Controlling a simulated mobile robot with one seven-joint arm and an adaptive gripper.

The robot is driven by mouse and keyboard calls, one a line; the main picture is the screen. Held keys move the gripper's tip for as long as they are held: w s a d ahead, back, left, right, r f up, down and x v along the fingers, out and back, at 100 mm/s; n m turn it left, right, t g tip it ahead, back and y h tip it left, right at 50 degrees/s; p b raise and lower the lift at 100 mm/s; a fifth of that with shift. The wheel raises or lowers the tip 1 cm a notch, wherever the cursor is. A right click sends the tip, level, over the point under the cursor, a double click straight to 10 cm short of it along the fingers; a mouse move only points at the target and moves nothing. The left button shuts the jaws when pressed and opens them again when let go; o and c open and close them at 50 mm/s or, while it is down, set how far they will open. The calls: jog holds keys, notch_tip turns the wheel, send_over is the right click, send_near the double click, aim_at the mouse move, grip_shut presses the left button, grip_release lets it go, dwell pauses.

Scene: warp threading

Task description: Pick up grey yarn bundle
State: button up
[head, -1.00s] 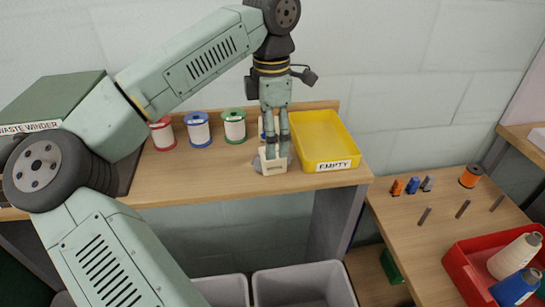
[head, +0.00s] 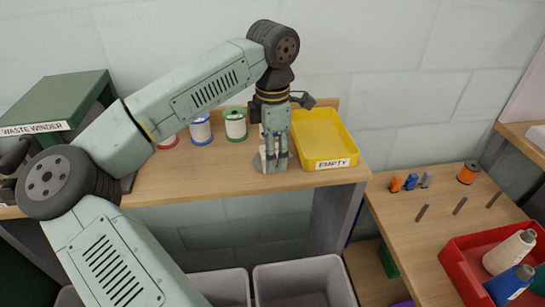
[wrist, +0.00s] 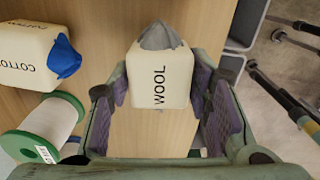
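A cream block marked WOOL (wrist: 160,88) lies on the wooden bench, with a grey yarn bundle (wrist: 160,36) sticking out of its end. In the head view the grey tuft (head: 257,161) shows just left of my fingers, and most of the block is hidden behind them. My gripper (head: 272,166) points straight down at the bench. In the wrist view its fingers (wrist: 157,95) are open, one on each side of the block, with narrow gaps. A small grey piece (head: 427,180) also stands on the right table; whether it is yarn is unclear.
A cream COTTON block (wrist: 38,55) with a blue tuft and a green-flanged spool (wrist: 45,128) sit close on the left. A yellow EMPTY tray (head: 331,164) stands close right of my gripper. Grey bins (head: 300,272) are below the bench.

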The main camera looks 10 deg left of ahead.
jog(key=c, duration=0.5)
